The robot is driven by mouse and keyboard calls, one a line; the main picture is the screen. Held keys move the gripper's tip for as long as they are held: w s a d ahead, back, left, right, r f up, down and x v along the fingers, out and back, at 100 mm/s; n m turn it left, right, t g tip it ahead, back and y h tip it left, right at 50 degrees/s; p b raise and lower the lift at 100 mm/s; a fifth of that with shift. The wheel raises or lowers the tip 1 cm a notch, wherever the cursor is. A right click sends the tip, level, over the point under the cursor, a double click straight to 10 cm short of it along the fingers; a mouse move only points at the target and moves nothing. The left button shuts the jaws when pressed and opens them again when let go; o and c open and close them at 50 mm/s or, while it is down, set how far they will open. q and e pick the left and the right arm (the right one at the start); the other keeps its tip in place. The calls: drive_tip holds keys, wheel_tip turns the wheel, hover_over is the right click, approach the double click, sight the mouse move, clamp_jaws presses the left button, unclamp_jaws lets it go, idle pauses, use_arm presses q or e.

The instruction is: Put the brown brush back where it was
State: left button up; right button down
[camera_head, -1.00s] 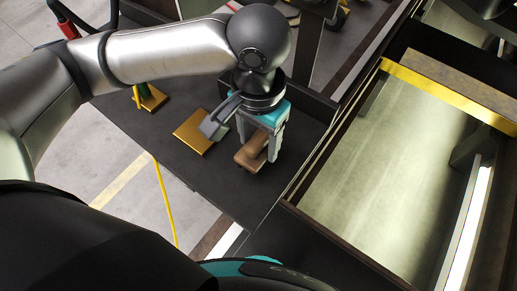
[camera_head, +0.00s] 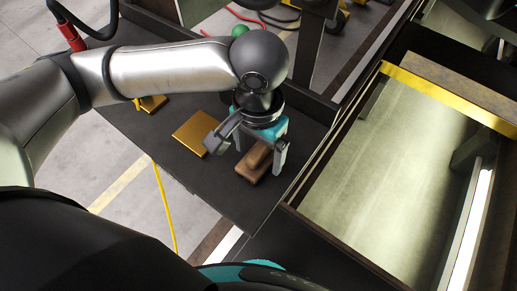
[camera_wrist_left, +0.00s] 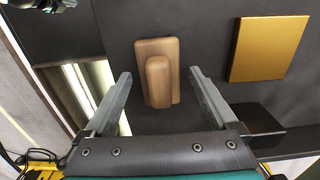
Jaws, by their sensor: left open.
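The brown brush (camera_head: 254,168), a block with a rounded handle on top, lies on the dark bench (camera_head: 225,190) near its right edge. My left gripper (camera_head: 260,160) is open above the brush, its fingers spread to either side. In the left wrist view the brush (camera_wrist_left: 158,75) shows whole, between and beyond the fingertips of the open left gripper (camera_wrist_left: 160,75), with clear gaps at both sides. The brush seems to rest on the bench. My right gripper is not in view.
A gold block (camera_head: 195,133) lies left of the brush, also seen in the left wrist view (camera_wrist_left: 268,48). Another gold block (camera_head: 152,104) is partly hidden by my arm. A yellow-edged pit (camera_head: 400,150) is at right. Bare bench lies in front of the brush.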

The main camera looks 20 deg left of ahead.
sight(258, 151)
use_arm(q)
wheel_tip(258, 151, up, 12)
drive_tip(key=p, duration=0.2)
drive_tip(key=shift+p, duration=0.3)
drive_tip(key=shift+f, duration=0.15)
